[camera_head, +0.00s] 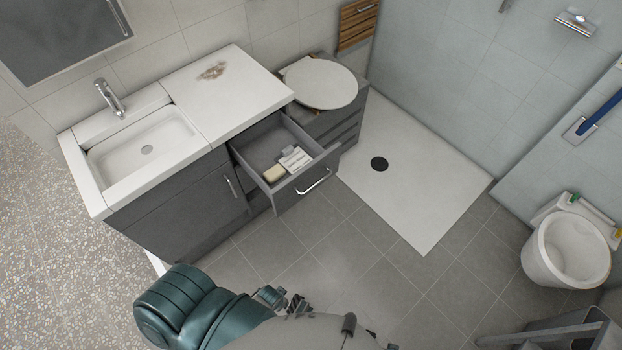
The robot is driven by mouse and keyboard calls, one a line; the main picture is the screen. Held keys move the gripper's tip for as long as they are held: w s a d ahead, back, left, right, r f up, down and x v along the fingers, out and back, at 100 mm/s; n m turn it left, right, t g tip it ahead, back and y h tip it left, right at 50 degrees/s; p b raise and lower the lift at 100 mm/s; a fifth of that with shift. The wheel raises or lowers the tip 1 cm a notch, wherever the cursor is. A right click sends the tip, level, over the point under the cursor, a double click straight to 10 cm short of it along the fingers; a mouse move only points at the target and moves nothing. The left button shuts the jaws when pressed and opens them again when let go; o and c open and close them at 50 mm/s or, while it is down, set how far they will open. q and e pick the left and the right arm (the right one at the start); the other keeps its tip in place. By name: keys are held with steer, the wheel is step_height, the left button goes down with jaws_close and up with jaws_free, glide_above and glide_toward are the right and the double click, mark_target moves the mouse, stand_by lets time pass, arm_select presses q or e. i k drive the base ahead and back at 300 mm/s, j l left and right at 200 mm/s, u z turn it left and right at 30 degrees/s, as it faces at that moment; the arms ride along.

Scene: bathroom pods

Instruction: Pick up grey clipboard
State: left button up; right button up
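I cannot make out a grey clipboard anywhere in the head view. A grey drawer (314,187) under the counter is pulled open. Inside it lie a white printed card or packet (296,159) and a small beige block (274,173). Dark green and grey parts of my own body fill the bottom middle and hide the floor there. Neither of my grippers can be made out in this view.
A white sink (143,148) and white countertop (222,92) stand at the left above grey cabinets. A white shower tray (425,208) lies right of the drawer. A white toilet (566,250) and a grey angular object (592,320) stand at the right. Tiled floor (365,255) is clear before the drawer.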

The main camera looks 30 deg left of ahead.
mark_target(293, 158)
steer(key=i+l, duration=0.2)
steer(key=i, duration=0.2)
steer(key=i+l, duration=0.2)
steer(key=i, duration=0.2)
